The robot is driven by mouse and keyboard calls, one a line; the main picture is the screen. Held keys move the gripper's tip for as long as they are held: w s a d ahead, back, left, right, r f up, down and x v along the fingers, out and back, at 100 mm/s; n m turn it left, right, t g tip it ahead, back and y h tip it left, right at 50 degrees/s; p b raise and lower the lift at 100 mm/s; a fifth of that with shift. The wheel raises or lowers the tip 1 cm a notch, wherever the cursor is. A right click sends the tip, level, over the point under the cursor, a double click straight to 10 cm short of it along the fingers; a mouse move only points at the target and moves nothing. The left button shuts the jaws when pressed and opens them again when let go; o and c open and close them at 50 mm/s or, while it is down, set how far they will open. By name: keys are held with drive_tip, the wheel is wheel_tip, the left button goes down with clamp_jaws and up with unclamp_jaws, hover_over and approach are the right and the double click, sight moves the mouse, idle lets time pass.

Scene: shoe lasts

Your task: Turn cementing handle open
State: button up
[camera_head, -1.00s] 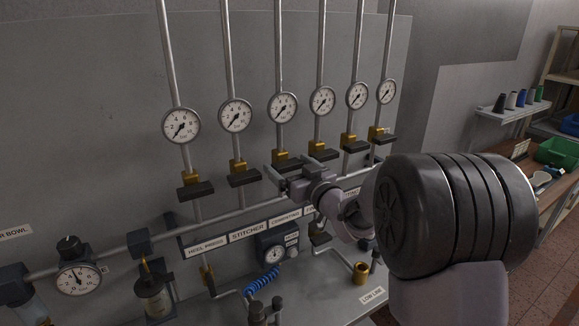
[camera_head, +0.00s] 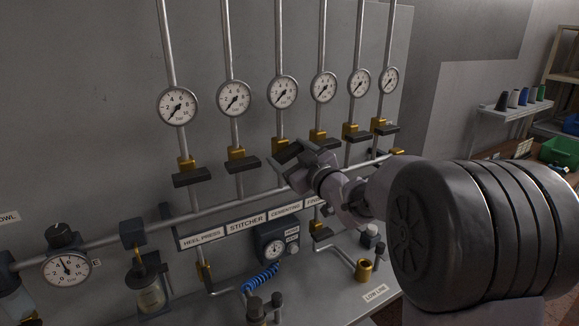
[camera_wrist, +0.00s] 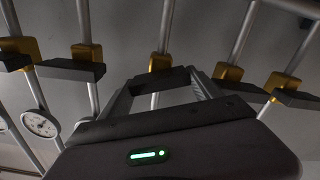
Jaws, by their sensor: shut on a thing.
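The cementing handle (camera_head: 288,153) is a dark flat bar on the brass valve (camera_head: 279,145), third from the left and above the CEMENTING label (camera_head: 285,210). My gripper (camera_head: 290,162) is at this handle, coming from the lower right, with its fingers tilted. In the wrist view the dark bar (camera_wrist: 160,79) lies between the two fingers (camera_wrist: 165,87), just in front of the brass body (camera_wrist: 158,62). The jaws are shut on it. The bar looks tilted in the head view, and the fingers partly hide it.
Neighbouring dark handles stand close on both sides, such as the stitcher handle (camera_head: 242,165) and the one to the right (camera_head: 325,144). Gauges (camera_head: 283,90) sit above on vertical pipes. A horizontal pipe (camera_head: 225,216) runs below. My arm covers the right side.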

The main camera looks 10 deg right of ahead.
drive_tip(key=n+b, duration=0.3)
drive_tip(key=shift+a+f+n+b, duration=0.1)
drive_tip(key=shift+f+n+b, duration=0.15)
drive_tip(key=shift+n+b, duration=0.15)
drive_tip(key=n+b, duration=0.3)
drive_tip(key=shift+n, duration=0.3)
drive_tip(key=n+b, duration=0.4)
drive_tip(key=n, duration=0.2)
drive_tip(key=shift+b, duration=0.3)
drive_tip(key=shift+n, duration=0.3)
drive_tip(key=o, duration=1.4)
drive_tip(key=shift+s, duration=0.1)
